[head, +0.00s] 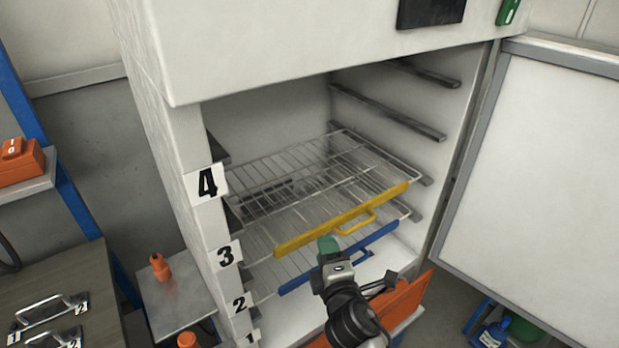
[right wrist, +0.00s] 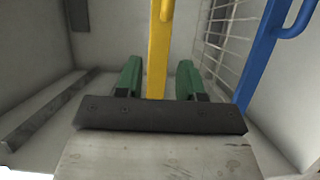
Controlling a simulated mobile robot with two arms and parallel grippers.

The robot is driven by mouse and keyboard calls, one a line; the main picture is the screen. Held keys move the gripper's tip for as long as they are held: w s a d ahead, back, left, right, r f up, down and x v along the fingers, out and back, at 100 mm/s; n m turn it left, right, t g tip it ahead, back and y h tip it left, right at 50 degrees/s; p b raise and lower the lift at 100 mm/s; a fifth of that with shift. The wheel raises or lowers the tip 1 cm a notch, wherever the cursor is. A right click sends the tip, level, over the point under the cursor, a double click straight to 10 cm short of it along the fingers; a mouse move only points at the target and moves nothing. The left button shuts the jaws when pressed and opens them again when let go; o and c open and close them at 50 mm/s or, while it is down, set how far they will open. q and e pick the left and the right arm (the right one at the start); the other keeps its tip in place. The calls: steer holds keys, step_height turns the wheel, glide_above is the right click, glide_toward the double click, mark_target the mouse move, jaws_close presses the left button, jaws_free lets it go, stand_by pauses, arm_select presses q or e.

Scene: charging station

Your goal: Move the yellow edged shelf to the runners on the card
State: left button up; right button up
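The yellow edged shelf (head: 345,218) is a wire rack inside the white open cabinet, above a blue edged shelf (head: 338,257). I cannot tell exactly which runners carry it. My right gripper (head: 328,243) has green fingers and is at the yellow front edge. In the right wrist view the fingers (right wrist: 159,82) stand open on either side of the yellow edge (right wrist: 158,45), with a gap on each side. Number cards 4 (head: 207,183), 3 (head: 225,256), 2 (head: 240,303) and 1 run down the cabinet's left front. No separate instruction card is clearly visible. My left gripper is not in view.
The cabinet door (head: 540,165) stands open at the right. Empty runners (head: 395,113) show on the upper right inner wall. A bench with numbered, handled plates (head: 45,310) is at the lower left. A small table (head: 178,300) holds orange items. An orange surface (head: 402,300) lies below the cabinet.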

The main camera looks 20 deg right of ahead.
mark_target(319, 232)
steer(key=shift+w+a+f, duration=0.1)
steer(key=shift+w, duration=1)
steer(key=w+p, duration=0.1)
steer(key=w, duration=0.4)
steer(key=shift+w+f, duration=0.15)
jaws_close()
